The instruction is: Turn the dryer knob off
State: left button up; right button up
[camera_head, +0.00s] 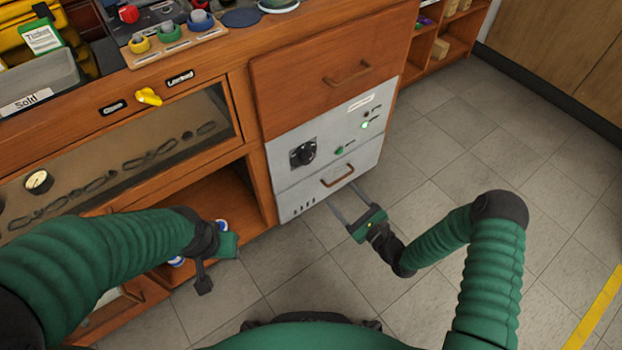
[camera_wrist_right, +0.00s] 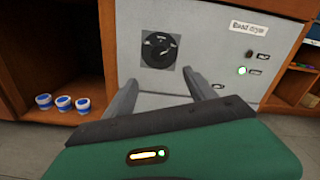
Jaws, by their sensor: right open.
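The dryer knob (camera_head: 303,153) is a black round dial on a dark square plate, at the left of the grey dryer panel (camera_head: 328,130). In the right wrist view the knob (camera_wrist_right: 157,47) is above and beyond the fingertips, with a pale pointer mark whose setting I cannot read surely. My right gripper (camera_head: 341,192) is open and empty, in front of the panel and lower right of the knob, apart from it. The right wrist view shows its spread fingers (camera_wrist_right: 163,80). My left gripper (camera_head: 218,262) is by the open shelf at lower left; its jaws are unclear.
A green light (camera_head: 365,125) glows on the panel, beside a darker lamp. A brown handle (camera_head: 337,175) sticks out below the knob. Blue-white cups (camera_wrist_right: 62,103) stand on the shelf to the left. The floor (camera_head: 460,150) at right is clear.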

aim_at(309, 161)
jog(key=b+x, duration=0.7)
jog(key=x, duration=0.8)
jog(key=shift+a, duration=0.25)
jog(key=shift+w+a+r, duration=0.25)
jog(key=shift+w+a, duration=0.1)
jog(key=shift+w, duration=0.15)
jog(key=shift+c, duration=0.5)
jog(key=c, duration=1.3)
